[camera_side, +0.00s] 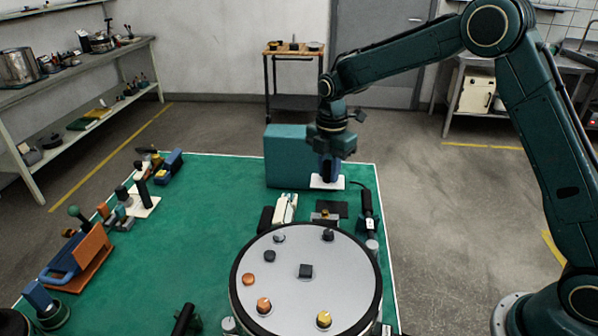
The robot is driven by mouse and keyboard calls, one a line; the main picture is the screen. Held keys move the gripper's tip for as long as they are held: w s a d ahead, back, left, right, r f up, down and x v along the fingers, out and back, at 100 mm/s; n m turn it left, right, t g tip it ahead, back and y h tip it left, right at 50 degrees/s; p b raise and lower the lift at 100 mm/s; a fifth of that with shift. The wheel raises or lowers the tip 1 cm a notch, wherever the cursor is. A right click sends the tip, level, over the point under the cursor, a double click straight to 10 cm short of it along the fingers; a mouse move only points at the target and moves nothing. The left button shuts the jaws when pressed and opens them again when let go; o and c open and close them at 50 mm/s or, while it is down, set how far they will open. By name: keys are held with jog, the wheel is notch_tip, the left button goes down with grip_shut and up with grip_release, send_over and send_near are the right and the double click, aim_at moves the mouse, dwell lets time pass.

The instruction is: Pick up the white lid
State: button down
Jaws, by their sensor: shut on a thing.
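The white lid (318,183) is a flat, pale plate directly under my gripper (328,176), in front of the teal box. My gripper points straight down and is shut on the lid from above. The fingers hide the middle of the lid, so the exact grip point is not visible. I cannot tell whether the lid touches the mat or hangs just above it.
A teal box (287,150) stands close behind the gripper. A round grey table (290,295) with several small knobs fills the front. A black flat piece (333,209) and a white device (285,208) lie between. The green mat's (205,220) middle left is clear.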

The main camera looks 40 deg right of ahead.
aim_at(329, 161)
jog(key=shift+r, duration=2.55)
